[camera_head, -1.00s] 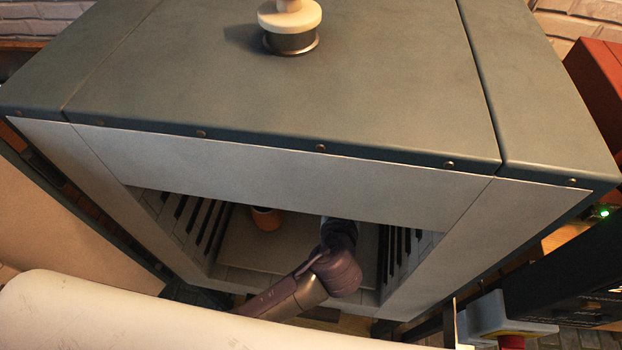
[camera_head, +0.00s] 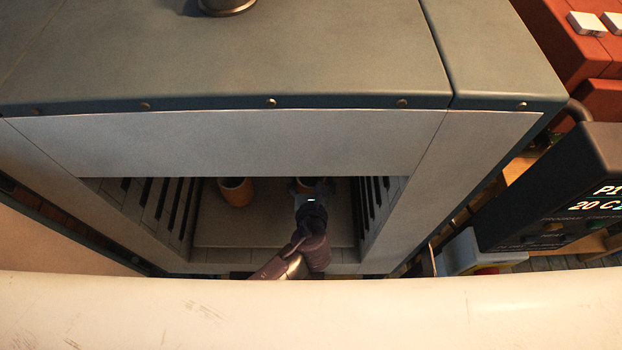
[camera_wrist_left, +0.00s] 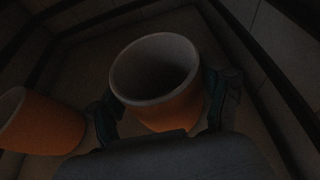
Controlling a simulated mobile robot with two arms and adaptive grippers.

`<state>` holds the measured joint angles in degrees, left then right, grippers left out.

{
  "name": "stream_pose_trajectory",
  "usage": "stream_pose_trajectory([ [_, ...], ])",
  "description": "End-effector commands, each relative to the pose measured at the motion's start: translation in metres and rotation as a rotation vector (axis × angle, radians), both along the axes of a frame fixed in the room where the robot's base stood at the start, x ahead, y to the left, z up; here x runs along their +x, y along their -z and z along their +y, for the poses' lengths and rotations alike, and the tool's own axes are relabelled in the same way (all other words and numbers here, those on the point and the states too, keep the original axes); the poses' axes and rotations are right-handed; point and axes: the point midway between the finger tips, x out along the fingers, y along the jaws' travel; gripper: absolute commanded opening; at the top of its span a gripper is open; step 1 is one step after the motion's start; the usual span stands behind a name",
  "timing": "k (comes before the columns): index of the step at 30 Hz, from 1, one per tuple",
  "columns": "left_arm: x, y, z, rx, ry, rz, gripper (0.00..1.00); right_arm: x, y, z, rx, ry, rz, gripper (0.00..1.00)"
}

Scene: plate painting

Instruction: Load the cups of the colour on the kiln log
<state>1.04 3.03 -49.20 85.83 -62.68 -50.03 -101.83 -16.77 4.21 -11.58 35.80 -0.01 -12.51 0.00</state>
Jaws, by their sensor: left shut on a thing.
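The kiln (camera_head: 260,140) stands open at the front. An orange cup (camera_head: 235,188) stands upright on its floor, left of my gripper; the cup also shows at the left of the left wrist view (camera_wrist_left: 42,124). My left gripper (camera_head: 309,188) is inside the kiln, shut on a second orange cup (camera_wrist_left: 160,85) with a pale rim. Its fingers are on either side of this cup, which is upright and looks empty. In the head view the gripper mostly hides the held cup. Whether it touches the floor I cannot tell. My right gripper is not in view.
The kiln's slotted side walls (camera_head: 165,215) are close on both sides, and its front lintel (camera_head: 250,145) hangs above my arm. A dark control panel (camera_head: 560,195) with a lit display is at the right. Bare floor (camera_head: 225,232) shows in front of the standing cup.

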Motion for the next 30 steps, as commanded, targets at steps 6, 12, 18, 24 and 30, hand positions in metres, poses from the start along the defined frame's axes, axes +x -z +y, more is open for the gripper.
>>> stream_pose_trajectory([
  [6,0.000,0.003,0.000,0.001,0.000,0.000,0.82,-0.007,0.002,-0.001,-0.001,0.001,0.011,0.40],
  [12,0.000,0.003,0.000,0.001,-0.001,0.000,1.00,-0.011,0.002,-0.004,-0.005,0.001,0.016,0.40],
  [18,0.000,0.003,0.000,0.001,-0.001,0.000,1.00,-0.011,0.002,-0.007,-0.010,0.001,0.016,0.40],
  [24,-0.010,-0.003,0.000,0.000,0.000,0.001,1.00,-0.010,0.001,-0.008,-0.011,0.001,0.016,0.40],
  [30,-0.048,-0.018,0.000,-0.001,0.001,0.003,1.00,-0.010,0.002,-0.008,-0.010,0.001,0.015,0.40],
])
